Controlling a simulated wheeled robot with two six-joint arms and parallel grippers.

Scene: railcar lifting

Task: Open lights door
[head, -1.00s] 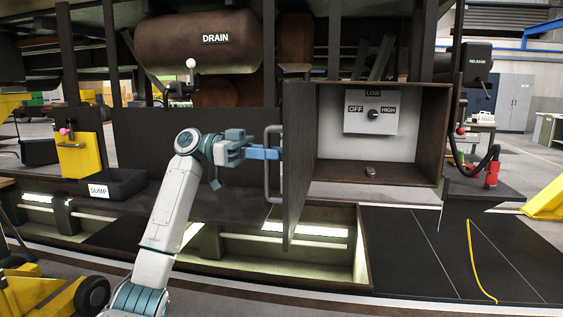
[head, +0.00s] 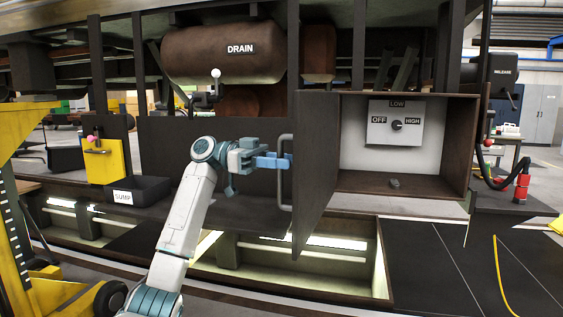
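The lights door (head: 316,150) is a dark panel hinged at the left side of an open box (head: 456,140). It stands swung well outward, showing its outer face edge-on. A tall grey handle (head: 284,192) is on its left side. My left gripper (head: 284,161) reaches in from the left, its blue fingers at the upper part of the handle and seemingly closed on it. Inside the box, a white panel (head: 380,132) carries a dark knob (head: 397,125) with LOW, OFF and HIGH labels. My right gripper is not in view.
Below lies a lit pit (head: 330,268) with a dark ramp (head: 440,260) to its right. A black SUMP tray (head: 150,190) and yellow box (head: 104,162) are left. A red-fitted hose (head: 521,183) is right. Yellow equipment (head: 60,290) stands near left.

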